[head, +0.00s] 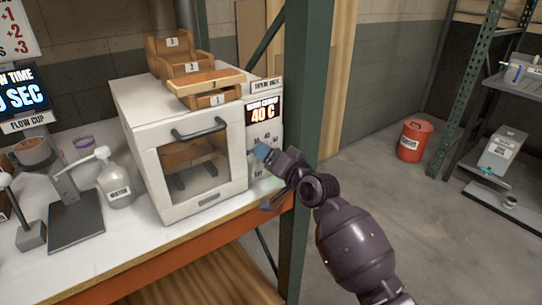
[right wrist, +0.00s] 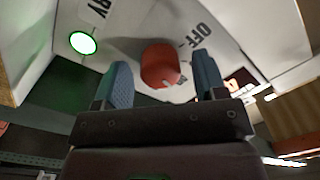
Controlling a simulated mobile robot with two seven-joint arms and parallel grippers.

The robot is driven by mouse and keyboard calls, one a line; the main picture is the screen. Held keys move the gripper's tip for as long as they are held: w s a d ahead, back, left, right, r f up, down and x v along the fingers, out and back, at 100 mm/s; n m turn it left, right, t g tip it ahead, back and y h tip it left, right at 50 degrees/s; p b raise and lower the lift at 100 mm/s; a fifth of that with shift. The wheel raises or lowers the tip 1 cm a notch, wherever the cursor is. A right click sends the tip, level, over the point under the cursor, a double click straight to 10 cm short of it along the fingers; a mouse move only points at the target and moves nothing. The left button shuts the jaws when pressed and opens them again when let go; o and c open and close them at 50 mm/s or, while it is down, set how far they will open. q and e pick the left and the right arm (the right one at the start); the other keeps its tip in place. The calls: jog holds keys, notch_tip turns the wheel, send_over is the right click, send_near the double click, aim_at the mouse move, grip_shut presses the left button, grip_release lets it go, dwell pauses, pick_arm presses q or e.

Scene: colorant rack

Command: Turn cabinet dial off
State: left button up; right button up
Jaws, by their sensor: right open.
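The white cabinet (head: 150,140) stands on the bench with its windowed door shut. Its right-hand panel carries a display (head: 263,113) reading 40 C. The dial (right wrist: 160,66) is a red knob on that panel in the right wrist view, with an OFF label to its right; in the head view it is hidden by my gripper. My right gripper (head: 262,152) is at the lower part of the panel. In the right wrist view its blue-tipped fingers (right wrist: 163,82) are apart, one on each side of the dial; I cannot tell whether they touch it. My left gripper is not in view.
A lit green light (right wrist: 82,43) is on the panel near the dial. A green rack post (head: 304,100) stands just right of the cabinet. Wooden step trays (head: 190,62) sit on top. A white bottle (head: 114,184) and a dark plate (head: 76,222) stand left.

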jog(key=c, duration=0.9)
